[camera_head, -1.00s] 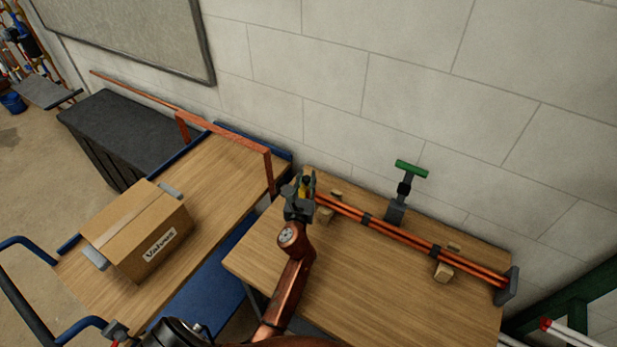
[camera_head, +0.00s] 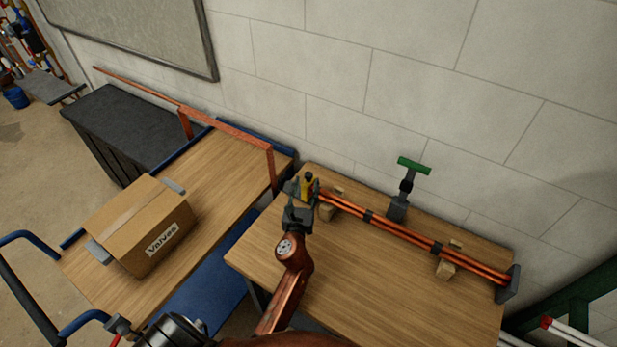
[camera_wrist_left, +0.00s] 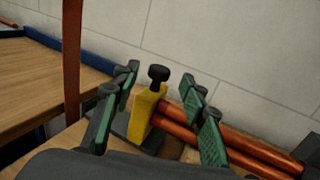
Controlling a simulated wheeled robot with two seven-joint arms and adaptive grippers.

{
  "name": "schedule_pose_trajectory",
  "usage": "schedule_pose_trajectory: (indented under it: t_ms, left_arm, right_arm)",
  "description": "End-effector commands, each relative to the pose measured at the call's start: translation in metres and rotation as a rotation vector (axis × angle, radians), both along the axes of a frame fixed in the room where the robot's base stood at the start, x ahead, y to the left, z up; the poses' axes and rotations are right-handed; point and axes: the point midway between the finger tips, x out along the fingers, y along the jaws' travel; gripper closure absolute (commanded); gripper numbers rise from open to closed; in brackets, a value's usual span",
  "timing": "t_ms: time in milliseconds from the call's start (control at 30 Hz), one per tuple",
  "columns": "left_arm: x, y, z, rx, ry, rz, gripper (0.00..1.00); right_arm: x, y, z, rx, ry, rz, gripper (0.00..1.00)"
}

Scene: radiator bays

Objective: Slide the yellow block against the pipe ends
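The yellow block (camera_wrist_left: 144,112) with a black knob on top stands at the left ends of the copper pipes (camera_head: 400,234). It also shows in the head view (camera_head: 307,186), partly behind the gripper. My left gripper (camera_head: 302,190) is at the block; in the wrist view its green-padded fingers (camera_wrist_left: 160,108) are spread, one on each side of the block, with a visible gap on both sides. In the wrist view the pipe ends lie close to the block's right side; whether they touch is hard to tell. My right gripper is out of view.
The pipes rest on wooden supports (camera_head: 446,268) and reach a grey end plate (camera_head: 508,284) at right. A green-handled clamp (camera_head: 405,190) stands behind them. A cardboard box (camera_head: 138,225) sits on the left cart. The table front (camera_head: 360,290) is clear.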

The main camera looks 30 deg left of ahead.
Motion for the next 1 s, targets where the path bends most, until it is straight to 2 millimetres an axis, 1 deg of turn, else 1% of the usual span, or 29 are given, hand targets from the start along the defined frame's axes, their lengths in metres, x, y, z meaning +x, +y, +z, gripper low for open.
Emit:
schedule_pose_trajectory:
  t_ms: [33, 200, 300, 400, 533, 1000]
  left_arm:
    - [-0.012, -0.004, -0.002, 0.001, 0.003, 0.0, 0.6]
    - [-0.041, -0.017, -0.001, 0.001, 0.002, 0.0, 0.6]
    - [-0.053, -0.022, -0.001, 0.0, 0.001, 0.0, 0.6]
    - [-0.06, -0.025, -0.001, 0.001, 0.001, -0.001, 0.6]
    - [-0.063, -0.027, 0.0, 0.0, 0.0, -0.001, 0.6]
    - [-0.063, -0.026, 0.0, 0.0, 0.0, 0.0, 0.6]
  right_arm:
    - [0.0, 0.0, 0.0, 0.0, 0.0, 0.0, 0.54]
    - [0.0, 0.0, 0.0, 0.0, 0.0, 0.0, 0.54]
    - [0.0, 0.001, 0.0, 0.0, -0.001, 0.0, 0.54]
    - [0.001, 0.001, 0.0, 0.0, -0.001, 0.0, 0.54]
    - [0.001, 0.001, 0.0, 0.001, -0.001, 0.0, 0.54]
    - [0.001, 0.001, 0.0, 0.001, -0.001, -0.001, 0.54]
